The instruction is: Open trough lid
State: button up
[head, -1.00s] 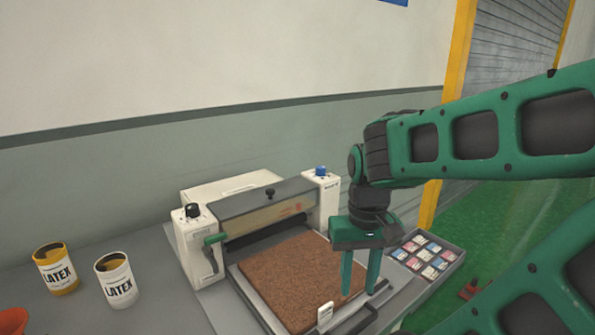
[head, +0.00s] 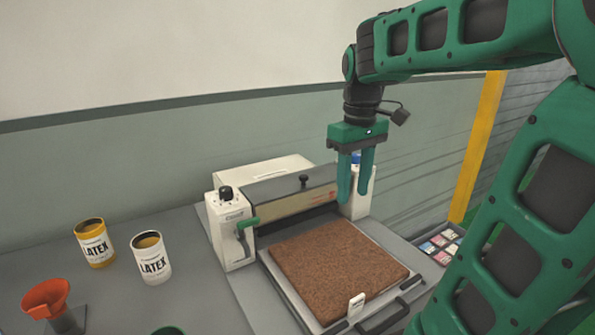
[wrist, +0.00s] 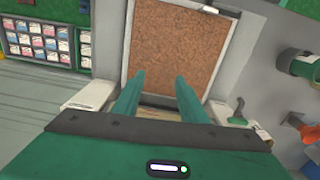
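The white coating machine stands against the wall, with a long grey trough lid (head: 275,185) across its top. A small black knob (head: 304,181) stands up from the lid, which lies flat and looks closed. My gripper (head: 353,198) hangs above the right end of the machine, to the right of the knob, fingers pointing down. Its two green fingers are apart with nothing between them; the wrist view also shows the gap between the fingers (wrist: 160,78). The knob is not visible in the wrist view.
A brown mattress slab (head: 340,268) lies on the tray in front of the machine. Two latex cans (head: 151,258) and an orange funnel (head: 46,297) stand on the left. A sample case (head: 440,245) lies at right. A blue knob tops the right post, partly behind my fingers.

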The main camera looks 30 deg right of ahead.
aim_at(304, 175)
jog(key=w+a+r+n, duration=0.3)
jog(key=w+r+n, duration=0.6)
jog(key=w, duration=0.6)
jog(key=shift+m, duration=0.3)
jog(key=f, duration=1)
jog(key=shift+s+a, duration=0.2)
jog(key=shift+a, duration=0.1)
grip_shut()
jog(key=shift+a, duration=0.15)
jog(key=shift+d, duration=0.2)
